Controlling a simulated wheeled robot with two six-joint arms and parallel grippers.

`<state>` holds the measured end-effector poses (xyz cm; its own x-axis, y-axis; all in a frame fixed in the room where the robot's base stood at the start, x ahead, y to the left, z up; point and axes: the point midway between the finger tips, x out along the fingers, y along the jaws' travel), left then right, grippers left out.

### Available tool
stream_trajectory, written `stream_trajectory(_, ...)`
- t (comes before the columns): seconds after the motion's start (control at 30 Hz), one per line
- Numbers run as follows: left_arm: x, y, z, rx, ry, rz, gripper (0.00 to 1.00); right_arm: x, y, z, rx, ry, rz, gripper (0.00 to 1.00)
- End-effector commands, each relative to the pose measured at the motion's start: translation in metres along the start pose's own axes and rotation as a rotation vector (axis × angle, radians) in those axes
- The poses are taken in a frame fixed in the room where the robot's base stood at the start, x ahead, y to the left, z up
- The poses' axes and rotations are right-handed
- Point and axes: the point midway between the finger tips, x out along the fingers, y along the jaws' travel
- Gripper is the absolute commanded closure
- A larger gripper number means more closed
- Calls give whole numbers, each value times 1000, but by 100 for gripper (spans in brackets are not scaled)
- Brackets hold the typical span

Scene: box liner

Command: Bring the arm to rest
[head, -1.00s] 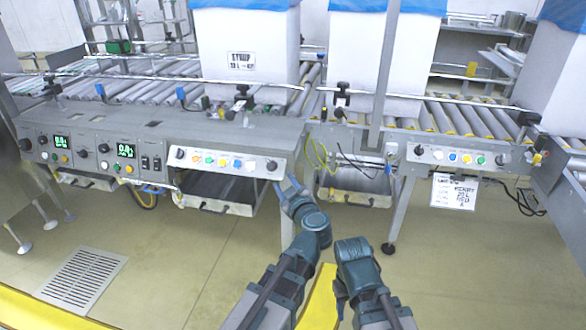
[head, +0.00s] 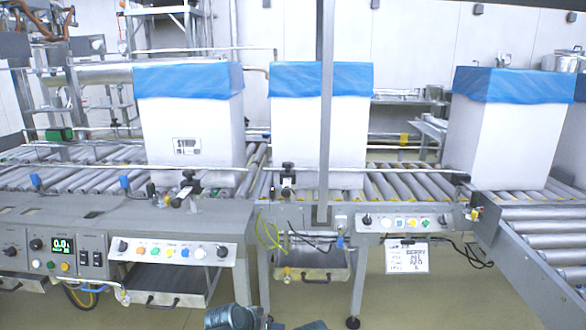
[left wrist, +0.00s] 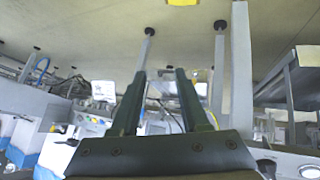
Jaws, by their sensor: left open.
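My left gripper (left wrist: 158,80) shows in the left wrist view, its two dark green fingers apart with nothing between them. Behind the fingers are metal legs, bare floor and parts of the conveyor line, all upside down. In the head view, only a teal link of my left arm (head: 232,316) shows at the bottom edge. A small dark piece beside it, at the same edge, seems to be part of my right arm (head: 312,325). My right gripper is out of sight.
A roller conveyor (head: 400,182) runs across the scene, carrying white boxes with blue liners over their tops, including the middle box (head: 318,130). Button panels (head: 172,250) line its front edge. A metal post (head: 325,110) stands before the middle box. Floor (head: 420,295) is clear at lower right.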

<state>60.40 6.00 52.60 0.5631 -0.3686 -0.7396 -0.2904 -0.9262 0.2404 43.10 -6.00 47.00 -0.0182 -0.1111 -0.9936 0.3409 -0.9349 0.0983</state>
Motion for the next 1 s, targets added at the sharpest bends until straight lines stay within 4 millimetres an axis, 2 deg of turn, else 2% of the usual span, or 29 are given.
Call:
stream_trajectory(0.03, -3, -11, 19, -14, -81, -33, 55, 0, 0, 0, 0, 0, 0, 50)
stream_trajectory(0.1, -9, -25, 44, -39, -187, -80, 55, 0, 0, 0, 0, 0, 0, 50)
stream_trajectory(0.2, -21, -43, 73, -77, -317, -150, 55, 0, 0, 0, 0, 0, 0, 50)
stream_trajectory(0.47, -64, -83, 133, -193, -588, -343, 55, 0, 0, 0, 0, 0, 0, 50)
stream_trajectory(1.0, -77, 26, 144, 100, -733, -320, 55, -29, 3, 2, 1, -1, 2, 50)
